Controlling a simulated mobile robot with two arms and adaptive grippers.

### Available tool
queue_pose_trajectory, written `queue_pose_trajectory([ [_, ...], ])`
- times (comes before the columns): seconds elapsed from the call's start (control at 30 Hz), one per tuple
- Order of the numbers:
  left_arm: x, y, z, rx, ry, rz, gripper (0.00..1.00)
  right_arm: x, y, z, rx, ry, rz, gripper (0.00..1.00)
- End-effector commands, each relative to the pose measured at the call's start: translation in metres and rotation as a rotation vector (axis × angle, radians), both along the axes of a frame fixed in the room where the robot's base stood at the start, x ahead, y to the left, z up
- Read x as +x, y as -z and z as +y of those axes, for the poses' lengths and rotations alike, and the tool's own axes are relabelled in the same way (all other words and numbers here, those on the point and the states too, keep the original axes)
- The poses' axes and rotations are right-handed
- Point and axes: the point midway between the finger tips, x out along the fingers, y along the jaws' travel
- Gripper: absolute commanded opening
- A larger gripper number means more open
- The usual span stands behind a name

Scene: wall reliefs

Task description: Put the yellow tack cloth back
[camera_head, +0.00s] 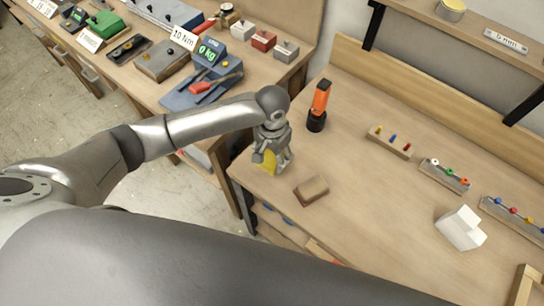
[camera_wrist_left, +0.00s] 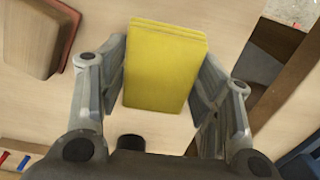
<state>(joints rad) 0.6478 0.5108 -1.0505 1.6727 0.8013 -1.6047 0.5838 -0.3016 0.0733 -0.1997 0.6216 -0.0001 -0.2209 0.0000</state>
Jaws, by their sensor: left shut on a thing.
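The yellow tack cloth (camera_wrist_left: 166,65) is a folded, flat yellow block between the fingers of my left gripper (camera_wrist_left: 165,85) in the left wrist view. In the head view my left gripper (camera_head: 271,158) points down at the near left corner of the right-hand workbench. A bit of the yellow cloth (camera_head: 269,161) shows between its fingers. The gripper is shut on the cloth. I cannot tell whether the cloth touches the bench top. My right gripper is not in view.
A brown block (camera_head: 312,190) lies right of the gripper. An orange and black flashlight (camera_head: 319,105) stands behind it. A peg rack (camera_head: 390,141) and a white block (camera_head: 460,228) are farther right. The left bench holds a blue scale (camera_head: 202,88). The bench's middle is clear.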

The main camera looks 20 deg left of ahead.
Motion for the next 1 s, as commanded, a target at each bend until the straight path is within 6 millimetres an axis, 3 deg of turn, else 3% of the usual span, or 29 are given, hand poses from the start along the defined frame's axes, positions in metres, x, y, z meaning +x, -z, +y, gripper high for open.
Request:
queue_pose_trajectory([
  [0.1,0.004,0.005,0.001,0.000,-0.001,-0.001,0.39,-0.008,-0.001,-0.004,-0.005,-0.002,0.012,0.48],
  [0.4,0.007,0.038,0.003,0.000,-0.001,-0.001,0.39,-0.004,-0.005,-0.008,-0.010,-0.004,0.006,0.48],
  [0.77,0.007,0.042,0.003,0.000,0.000,-0.001,0.39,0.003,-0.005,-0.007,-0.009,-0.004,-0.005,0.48],
  [0.8,0.007,0.043,0.003,0.001,0.000,-0.001,0.61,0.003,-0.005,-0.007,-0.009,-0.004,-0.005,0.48],
  [0.93,0.007,0.042,0.003,0.001,0.000,-0.001,0.78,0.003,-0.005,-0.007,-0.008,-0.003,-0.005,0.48],
  [1.0,0.007,0.042,0.003,0.001,0.000,-0.001,0.80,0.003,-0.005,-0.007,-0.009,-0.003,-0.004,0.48],
])
